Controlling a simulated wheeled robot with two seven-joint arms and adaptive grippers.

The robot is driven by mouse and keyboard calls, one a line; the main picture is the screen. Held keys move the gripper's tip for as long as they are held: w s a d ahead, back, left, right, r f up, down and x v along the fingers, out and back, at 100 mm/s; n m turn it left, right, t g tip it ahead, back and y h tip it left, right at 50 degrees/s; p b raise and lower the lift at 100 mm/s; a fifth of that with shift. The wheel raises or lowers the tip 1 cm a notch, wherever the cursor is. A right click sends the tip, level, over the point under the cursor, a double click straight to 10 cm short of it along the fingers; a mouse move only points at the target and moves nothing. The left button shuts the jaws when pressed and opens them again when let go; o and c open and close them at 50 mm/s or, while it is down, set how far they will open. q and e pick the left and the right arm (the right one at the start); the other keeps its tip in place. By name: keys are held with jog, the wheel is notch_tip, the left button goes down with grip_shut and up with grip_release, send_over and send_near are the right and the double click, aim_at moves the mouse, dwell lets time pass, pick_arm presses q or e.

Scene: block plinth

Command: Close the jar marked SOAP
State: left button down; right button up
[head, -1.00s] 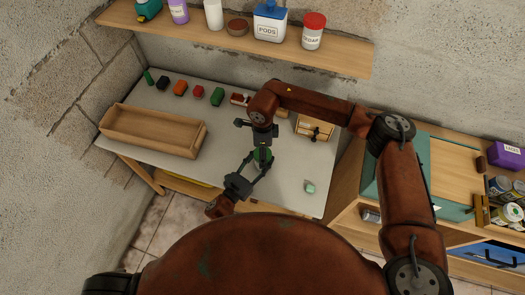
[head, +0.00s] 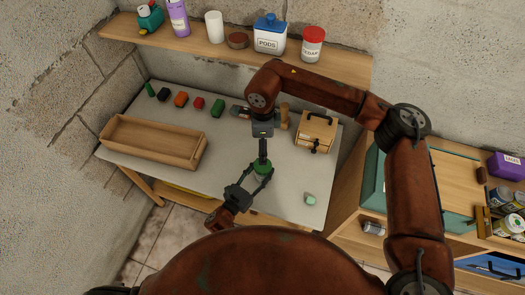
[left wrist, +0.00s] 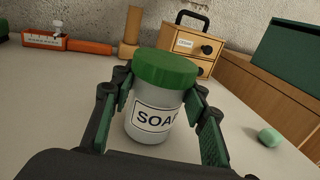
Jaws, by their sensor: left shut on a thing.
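The jar marked SOAP (left wrist: 152,120) is a grey-white jar standing upright on the grey table. Its green lid (left wrist: 165,68) sits on top; I cannot tell how tight it is. My left gripper (left wrist: 160,112) is shut on the jar's body, one finger on each side. In the head view the left gripper (head: 260,180) reaches in from the front, below the green lid (head: 263,167). My right gripper (head: 263,152) points down above the lid. Its fingers look like one thin dark shape, so their opening cannot be told. It does not show in the left wrist view.
A wooden tray (head: 135,151) lies at the left of the table, with several small coloured blocks behind it. A small wooden drawer box (head: 316,131) stands behind right. A pale green piece (head: 310,199) lies at the front right. A shelf above holds containers, including a PODS jar (head: 270,38).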

pick_arm(q)
jog(key=c, duration=1)
grip_release()
jog(key=shift+c, duration=0.2)
jog(key=shift+s, duration=0.1)
jog(key=shift+s+a, duration=0.3)
jog(key=v, duration=1.1)
